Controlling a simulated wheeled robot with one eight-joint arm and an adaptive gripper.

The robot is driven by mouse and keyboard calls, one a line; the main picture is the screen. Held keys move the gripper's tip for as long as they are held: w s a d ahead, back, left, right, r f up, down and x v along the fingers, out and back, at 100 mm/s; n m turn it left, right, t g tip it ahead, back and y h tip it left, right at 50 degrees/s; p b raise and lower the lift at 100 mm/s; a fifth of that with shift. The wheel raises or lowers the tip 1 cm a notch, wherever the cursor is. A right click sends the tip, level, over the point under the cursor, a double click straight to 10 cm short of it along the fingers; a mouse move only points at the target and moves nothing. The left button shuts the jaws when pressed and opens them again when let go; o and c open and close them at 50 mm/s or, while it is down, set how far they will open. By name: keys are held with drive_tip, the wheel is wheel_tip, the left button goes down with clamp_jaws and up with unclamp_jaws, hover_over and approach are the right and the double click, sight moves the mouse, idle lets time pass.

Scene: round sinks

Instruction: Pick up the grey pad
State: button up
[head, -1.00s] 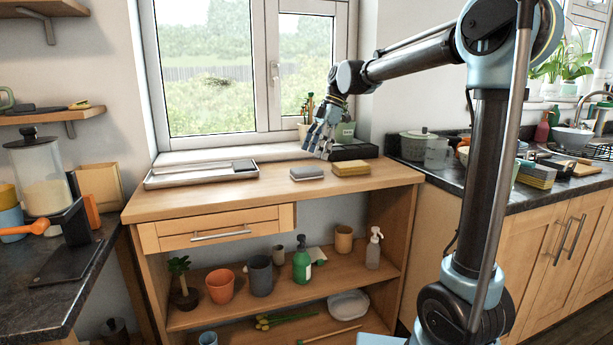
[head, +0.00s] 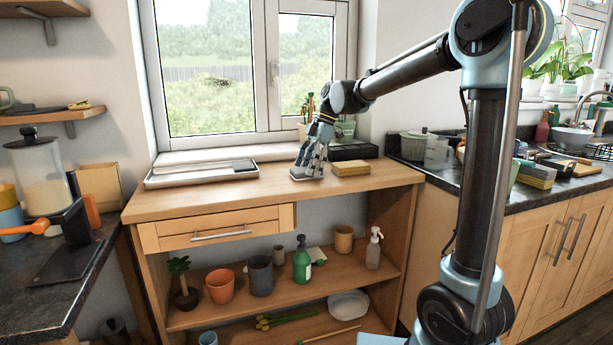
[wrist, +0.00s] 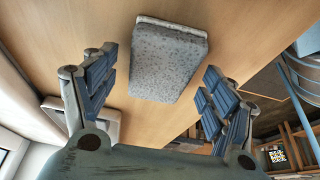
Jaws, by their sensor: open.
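The grey pad (wrist: 168,62) lies on the wooden worktop, between and beyond my open fingers in the wrist view. It has a speckled grey top and a paler edge at one end. In the head view my gripper (head: 308,172) is low over the worktop and covers most of the pad, whose lower edge (head: 305,178) just shows. In the wrist view my gripper (wrist: 152,95) is open, with one finger on each side of the pad and nothing held. I cannot tell whether a finger touches the pad.
A white tray (head: 200,176) with a grey item lies to the left. A black box (head: 353,151) stands behind. The worktop front (head: 230,204) is clear.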

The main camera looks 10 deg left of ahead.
drive_tip(key=shift+f, duration=0.25)
idle(0.3)
drive_tip(key=c, duration=0.9)
